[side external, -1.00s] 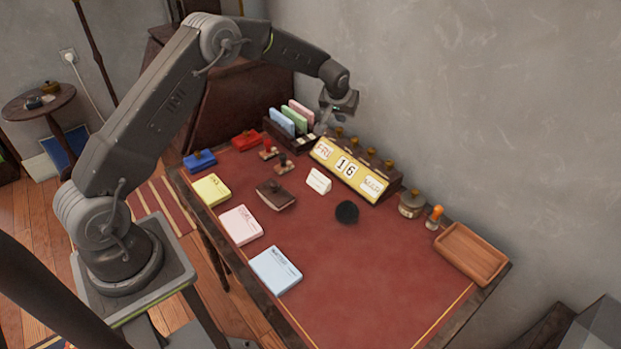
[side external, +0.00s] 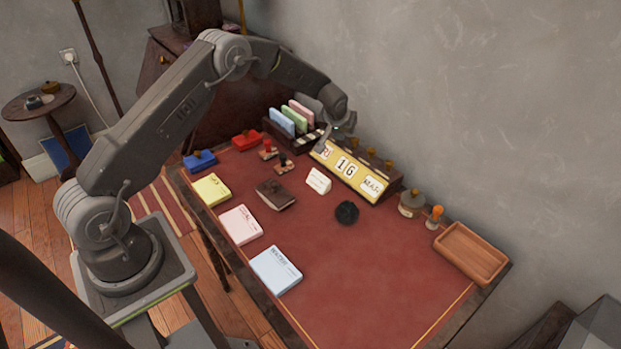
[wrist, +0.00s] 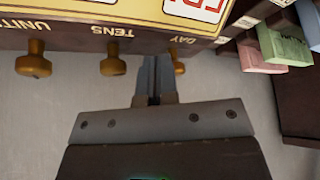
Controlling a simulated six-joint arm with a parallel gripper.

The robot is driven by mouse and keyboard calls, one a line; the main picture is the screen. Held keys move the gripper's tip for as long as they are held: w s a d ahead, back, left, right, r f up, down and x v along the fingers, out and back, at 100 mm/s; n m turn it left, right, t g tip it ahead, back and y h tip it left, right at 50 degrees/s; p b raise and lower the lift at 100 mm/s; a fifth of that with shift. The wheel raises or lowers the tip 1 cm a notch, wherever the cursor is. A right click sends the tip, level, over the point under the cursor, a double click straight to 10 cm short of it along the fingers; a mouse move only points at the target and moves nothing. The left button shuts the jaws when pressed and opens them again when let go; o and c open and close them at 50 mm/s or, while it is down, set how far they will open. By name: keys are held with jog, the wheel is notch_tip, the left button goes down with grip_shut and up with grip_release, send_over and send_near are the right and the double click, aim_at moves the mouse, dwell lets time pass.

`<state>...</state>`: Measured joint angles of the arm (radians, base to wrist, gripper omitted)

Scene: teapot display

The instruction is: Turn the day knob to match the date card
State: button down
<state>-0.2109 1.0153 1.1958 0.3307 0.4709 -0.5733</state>
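The yellow-faced calendar (side external: 368,187) stands at the back of the desk. It shows a partly covered day tile, then 1 and 6, then a month tile too blurred to read. A small white folded card (side external: 318,180) stands before it, its writing unreadable. My gripper (wrist: 155,62) is at the calendar's day end, its fingers together with only a thin dark line between them. In the wrist view the brass day knob (wrist: 177,62) is just right of the fingers, very close; I cannot tell if they touch. The tens knob (wrist: 113,64) is left of them.
The units knob (wrist: 33,62) is further left in the wrist view. A card rack (side external: 292,131) stands near the calendar's day end. Stamps, note pads and a black round object (side external: 347,212) lie on the desk; a wooden tray (side external: 470,252) is at right. The front right is clear.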

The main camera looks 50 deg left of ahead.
aim_at(331, 139)
jog(key=shift+s+a+f, duration=0.2)
jog(key=shift+s+a, duration=0.05)
jog(key=shift+s, duration=0.05)
dwell(0.4)
jog(key=shift+s+a, duration=0.3)
jog(key=shift+a, duration=0.1)
jog(key=shift+s+a, duration=0.1)
jog(key=shift+a, duration=0.1)
jog(key=shift+a, duration=0.35)
jog(key=shift+s, duration=0.1)
jog(key=shift+s+d, duration=0.1)
jog(key=shift+s, duration=0.15)
notch_tip(331, 139, up, 6)
jog(key=shift+d+r, duration=0.15)
dwell(0.5)
